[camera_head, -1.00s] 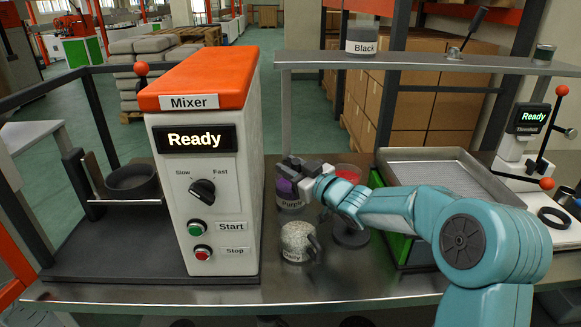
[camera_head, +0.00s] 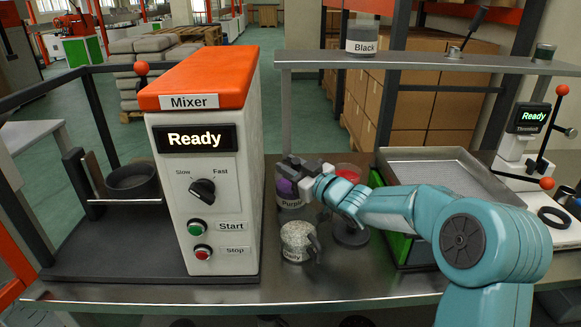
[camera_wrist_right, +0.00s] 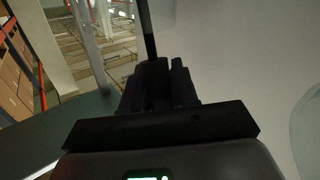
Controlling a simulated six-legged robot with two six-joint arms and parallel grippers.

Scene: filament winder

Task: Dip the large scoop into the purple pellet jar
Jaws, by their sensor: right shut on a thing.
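The purple pellet jar (camera_head: 291,203), with a "Purple" label, stands on the bench just right of the mixer. My right gripper (camera_head: 290,168) is over the jar's top and hides most of its opening. In the right wrist view my right gripper (camera_wrist_right: 160,75) is shut on a thin dark rod (camera_wrist_right: 148,32), which looks like the handle of the large scoop. The scoop's bowl is hidden, so I cannot tell how deep it sits or whether it holds pellets. My left gripper is not in view.
The white mixer (camera_head: 215,150) stands close on the left. A jar of pale pellets (camera_head: 297,240) is in front, and a red-topped container (camera_head: 348,172) is behind my wrist. A metal tray (camera_head: 450,172) lies right.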

